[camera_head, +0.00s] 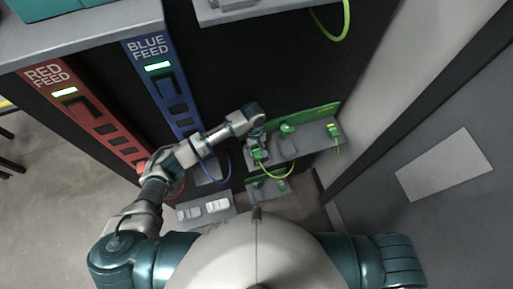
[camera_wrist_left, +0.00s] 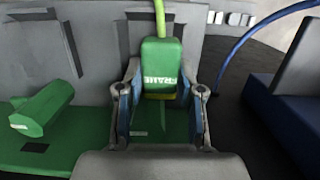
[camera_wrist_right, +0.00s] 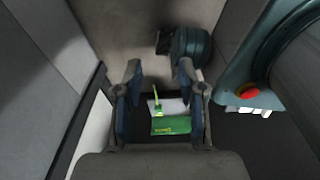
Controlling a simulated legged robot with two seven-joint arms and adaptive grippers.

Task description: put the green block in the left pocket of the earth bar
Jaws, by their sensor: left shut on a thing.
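The earth bar is a grey shelf (camera_head: 292,148) with a green back plate (camera_head: 310,119). My left gripper (camera_head: 258,157) is at its left end. In the left wrist view my left gripper (camera_wrist_left: 160,95) is shut on the sides of the green block (camera_wrist_left: 161,66), which bears white lettering. A yellow-green cable runs from the block. Dark-edged pocket walls of the grey shelf (camera_wrist_left: 95,45) show around the block; I cannot tell how deep it sits. My right gripper (camera_wrist_right: 160,105) is open and empty, away from the bar; the head view does not show it.
A green handle (camera_wrist_left: 42,107) sits beside the block; another green plug (camera_head: 333,131) is at the bar's right end. A lower green unit (camera_head: 268,188) and a grey box (camera_head: 205,208) stand below. Red (camera_head: 85,110) and blue (camera_head: 165,85) feed panels are at left.

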